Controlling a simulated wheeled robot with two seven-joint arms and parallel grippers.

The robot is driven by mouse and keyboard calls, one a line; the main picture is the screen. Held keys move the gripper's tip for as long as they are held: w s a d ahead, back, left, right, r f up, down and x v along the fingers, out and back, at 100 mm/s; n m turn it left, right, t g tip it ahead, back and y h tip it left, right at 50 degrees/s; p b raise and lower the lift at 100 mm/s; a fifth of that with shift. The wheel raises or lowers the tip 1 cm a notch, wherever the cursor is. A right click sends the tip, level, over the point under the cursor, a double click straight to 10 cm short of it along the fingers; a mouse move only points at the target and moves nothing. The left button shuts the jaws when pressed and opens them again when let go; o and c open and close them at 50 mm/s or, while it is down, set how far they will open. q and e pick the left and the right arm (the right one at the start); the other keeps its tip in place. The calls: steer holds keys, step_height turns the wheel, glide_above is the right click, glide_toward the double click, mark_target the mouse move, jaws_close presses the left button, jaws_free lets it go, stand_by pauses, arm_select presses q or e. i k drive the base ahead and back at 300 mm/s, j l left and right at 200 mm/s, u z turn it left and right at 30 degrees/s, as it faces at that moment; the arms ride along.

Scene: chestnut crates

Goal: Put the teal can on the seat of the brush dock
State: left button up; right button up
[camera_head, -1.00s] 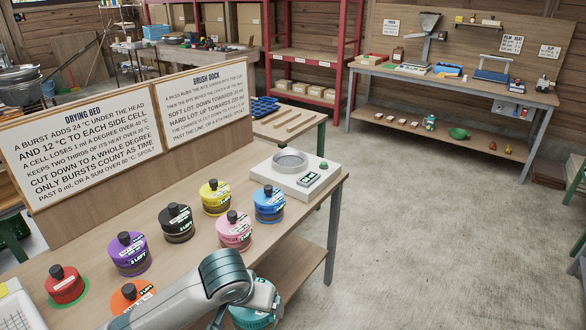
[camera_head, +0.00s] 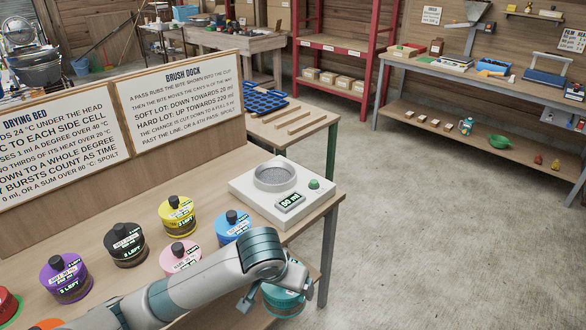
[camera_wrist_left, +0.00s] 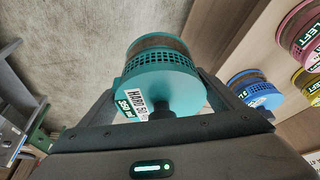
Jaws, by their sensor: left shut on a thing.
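The teal can (camera_head: 284,301) is in my left gripper (camera_head: 272,290), beside the front right edge of the table. In the left wrist view the teal can (camera_wrist_left: 160,80) sits between the two fingers of the left gripper (camera_wrist_left: 185,100), with a white label reading HARD and 350 ml. In the head view the arm partly hides the can. The brush dock (camera_head: 284,193) is a white box at the table's right end. Its round grey seat (camera_head: 274,177) is empty, and its display reads 60 ml. My right gripper is not in view.
Blue (camera_head: 232,228), pink (camera_head: 180,257), yellow (camera_head: 178,216), black (camera_head: 125,245) and purple (camera_head: 66,278) cans stand on the table left of the dock. Two sign boards (camera_head: 187,100) stand behind. Floor right of the table (camera_head: 430,220) is clear.

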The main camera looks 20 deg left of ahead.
mark_target(276, 177)
steer(key=i+l, duration=0.4)
steer(key=i, duration=0.2)
steer(key=i+l, duration=0.4)
steer(key=i, duration=0.15)
steer(key=i+l, duration=0.35)
steer(key=i, duration=0.25)
steer(key=i+l, duration=0.4)
steer(key=i, duration=0.15)
steer(key=u, duration=1.75)
